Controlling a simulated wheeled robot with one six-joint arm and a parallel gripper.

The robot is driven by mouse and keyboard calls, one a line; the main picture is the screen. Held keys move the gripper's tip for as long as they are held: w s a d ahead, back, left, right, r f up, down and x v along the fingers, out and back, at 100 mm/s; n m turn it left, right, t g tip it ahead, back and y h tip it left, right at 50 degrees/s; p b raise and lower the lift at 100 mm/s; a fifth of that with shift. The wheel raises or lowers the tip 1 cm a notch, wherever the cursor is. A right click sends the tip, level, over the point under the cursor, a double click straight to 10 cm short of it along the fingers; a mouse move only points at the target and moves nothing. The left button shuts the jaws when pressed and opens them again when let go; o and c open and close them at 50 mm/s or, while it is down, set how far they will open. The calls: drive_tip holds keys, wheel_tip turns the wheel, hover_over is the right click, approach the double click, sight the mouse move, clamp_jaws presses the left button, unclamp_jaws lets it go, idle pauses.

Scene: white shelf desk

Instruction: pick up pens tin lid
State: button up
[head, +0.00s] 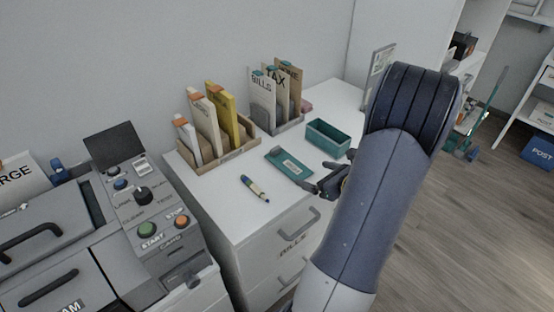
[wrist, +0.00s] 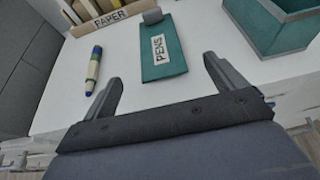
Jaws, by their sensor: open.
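The pens tin lid (head: 289,163) is a flat teal rectangle lying on the white desk top. In the wrist view the lid (wrist: 172,62) carries a white PENS label and has a grey knob or tab at its far end. The open teal tin (head: 328,138) stands to its right, and its near corner shows in the wrist view (wrist: 272,38). My gripper (wrist: 160,88) is open and empty, with its fingers pointing toward the near end of the lid. In the head view my gripper (head: 320,182) is just right of the lid, partly hidden by my arm.
Cardboard file holders (head: 228,152) with upright folders stand along the wall behind. A grey machine with buttons (head: 146,229) is at the left. The desk's front edge is close to my gripper.

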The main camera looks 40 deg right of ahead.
sight(290, 165)
drive_tip(key=x, duration=1)
drive_tip(key=shift+w+a, duration=0.1)
drive_tip(key=c, duration=1.1)
